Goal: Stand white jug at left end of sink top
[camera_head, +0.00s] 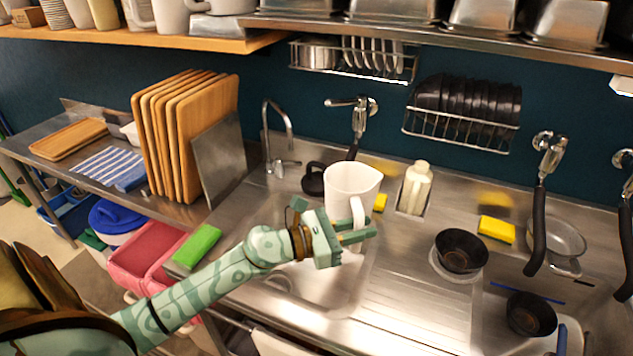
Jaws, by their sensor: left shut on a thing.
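The white jug (350,186) is upright in the middle of the head view, in front of the tap and over the far side of the left sink basin. My left gripper (358,232) reaches in from the lower left and is shut on the white jug at its handle. I cannot tell whether the jug's base touches the sink top, as the gripper hides part of it. The steel sink top (400,300) runs to the right, and its left end (215,232) lies by a green sponge. My right gripper is not in view.
A green sponge (197,246) lies at the sink top's left edge. Upright wooden boards (175,135) stand on the left shelf. A tap (283,135), a soap bottle (416,188), a yellow sponge (496,230) and a black bowl (460,252) stand around the basins. A pink bin (140,250) is below left.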

